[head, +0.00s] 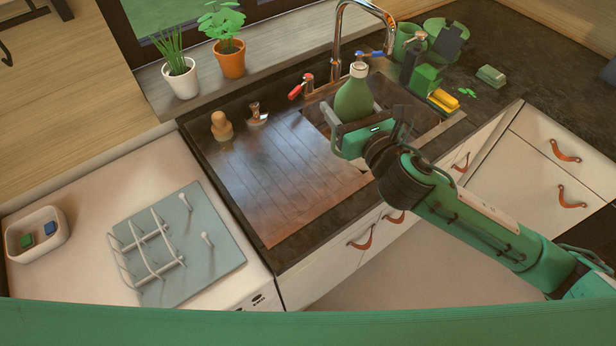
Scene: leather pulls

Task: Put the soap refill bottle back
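The soap refill bottle (354,100) is green with a pale cap. It shows upright over the sink opening, just in front of the tap. My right gripper (352,122) reaches in from the right, with its fingers around the lower part of the bottle. The gripper body hides the bottle's base, so I cannot tell whether the fingers press on it or whether it is lifted. My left gripper is not in view.
The sink (318,124) has a tap (338,40) behind it. Green containers (408,42), a dark dispenser (410,62), a green box (427,78) and a yellow sponge (443,100) crowd its right. Potted plants (230,62) line the sill. A rack (150,250) stands left. The ribbed drainboard (275,180) is mostly clear.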

